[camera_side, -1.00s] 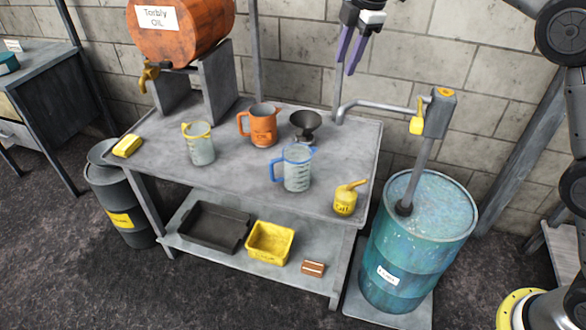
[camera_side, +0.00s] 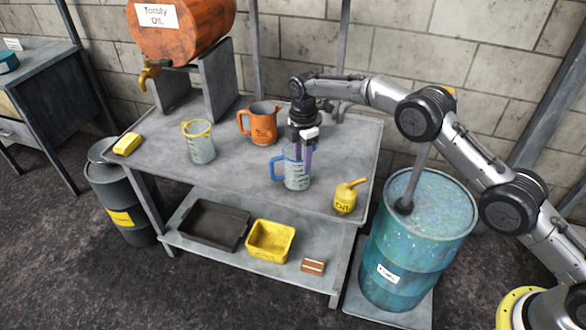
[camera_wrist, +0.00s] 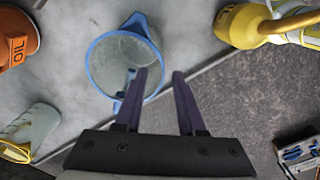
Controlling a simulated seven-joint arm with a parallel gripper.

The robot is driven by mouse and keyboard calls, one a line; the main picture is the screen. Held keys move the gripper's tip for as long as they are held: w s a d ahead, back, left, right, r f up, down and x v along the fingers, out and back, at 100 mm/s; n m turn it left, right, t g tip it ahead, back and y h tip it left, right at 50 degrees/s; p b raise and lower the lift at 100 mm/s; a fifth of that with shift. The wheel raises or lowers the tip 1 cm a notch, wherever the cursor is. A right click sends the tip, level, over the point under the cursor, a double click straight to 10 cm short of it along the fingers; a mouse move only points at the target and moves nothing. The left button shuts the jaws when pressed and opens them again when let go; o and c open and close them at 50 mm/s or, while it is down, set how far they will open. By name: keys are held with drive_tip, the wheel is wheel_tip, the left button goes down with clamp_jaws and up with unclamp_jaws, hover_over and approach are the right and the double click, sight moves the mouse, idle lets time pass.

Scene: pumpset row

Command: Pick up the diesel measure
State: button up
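Two clear measures stand on the bench; I can read no diesel label on either. The blue-rimmed measure (camera_side: 295,179) has a blue handle on its left. My gripper (camera_side: 303,163) is right over it, pointing down. In the wrist view my gripper (camera_wrist: 159,73) is open, with one fingertip over the mouth of the blue-rimmed measure (camera_wrist: 108,60) and the other outside its right rim. Touch cannot be told. The yellow-rimmed measure (camera_side: 200,148) stands further left; it also shows in the wrist view (camera_wrist: 36,122).
An orange oil jug (camera_side: 263,125) stands behind left. A yellow oil can (camera_side: 345,199) stands near the bench's right edge. The bench (camera_side: 240,175) is clear between the measures. A teal drum (camera_side: 410,255) stands right. The dark funnel is hidden behind my gripper.

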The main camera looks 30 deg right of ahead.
sight(303, 189)
drive_tip(key=f, duration=0.8)
drive_tip(key=shift+d, duration=0.25)
drive_tip(key=shift+c, duration=0.3)
clamp_jaws()
idle(0.9)
